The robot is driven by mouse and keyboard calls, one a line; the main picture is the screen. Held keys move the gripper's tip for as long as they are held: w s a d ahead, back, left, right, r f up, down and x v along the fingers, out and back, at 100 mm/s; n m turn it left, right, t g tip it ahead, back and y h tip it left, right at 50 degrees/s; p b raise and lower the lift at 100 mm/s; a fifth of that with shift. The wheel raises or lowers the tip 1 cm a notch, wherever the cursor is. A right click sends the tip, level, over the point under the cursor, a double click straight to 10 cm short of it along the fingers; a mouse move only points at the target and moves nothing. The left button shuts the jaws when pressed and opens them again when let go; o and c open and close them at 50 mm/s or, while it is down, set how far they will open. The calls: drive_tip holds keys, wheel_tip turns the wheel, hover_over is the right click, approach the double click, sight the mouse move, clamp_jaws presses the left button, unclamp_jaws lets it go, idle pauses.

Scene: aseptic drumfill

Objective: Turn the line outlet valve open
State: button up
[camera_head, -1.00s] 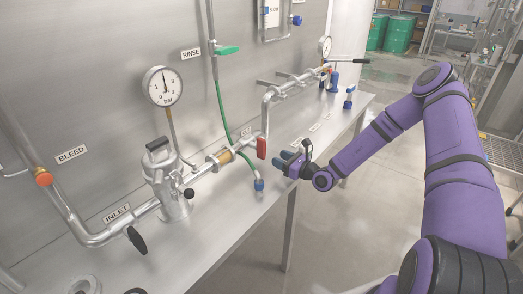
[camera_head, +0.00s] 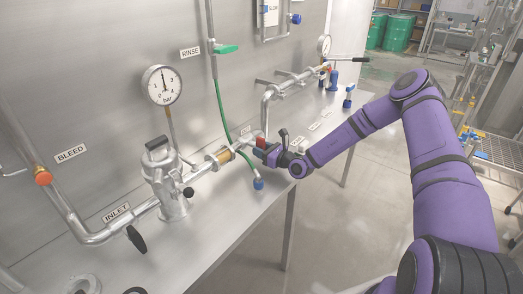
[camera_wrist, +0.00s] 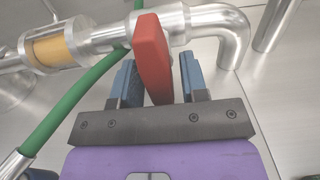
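The line outlet valve has a red handle (camera_head: 261,142) on the steel pipe, to the right of the amber sight glass (camera_head: 224,155). In the wrist view the red handle (camera_wrist: 152,58) stands between the two blue fingers of my gripper (camera_wrist: 157,80). A gap shows between the handle and each finger, narrower on the left. My gripper (camera_head: 265,152) is open around the handle in the head view, and it partly hides the handle. The pipe (camera_wrist: 205,20) runs across behind the handle and bends down at the right.
A green hose (camera_wrist: 85,95) passes under the pipe to the left of my gripper, ending in a blue fitting (camera_head: 258,184). A pressure gauge (camera_head: 162,85) and the steel filter housing (camera_head: 168,185) stand further left. The bench front edge is clear.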

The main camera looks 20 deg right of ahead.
clamp_jaws()
drive_tip(key=shift+n, duration=0.4)
drive_tip(key=n, duration=0.3)
drive_tip(key=shift+n, duration=0.4)
drive_tip(key=n, duration=0.4)
drive_tip(key=shift+w+d+n, duration=0.1)
drive_tip(key=shift+d+n, duration=0.05)
drive_tip(key=shift+n, duration=0.15)
drive_tip(key=n, duration=0.4)
drive_tip(key=shift+r, duration=0.1)
drive_tip(key=n, duration=0.4)
drive_tip(key=shift+d+r+n, duration=0.1)
drive_tip(key=shift+n, duration=0.2)
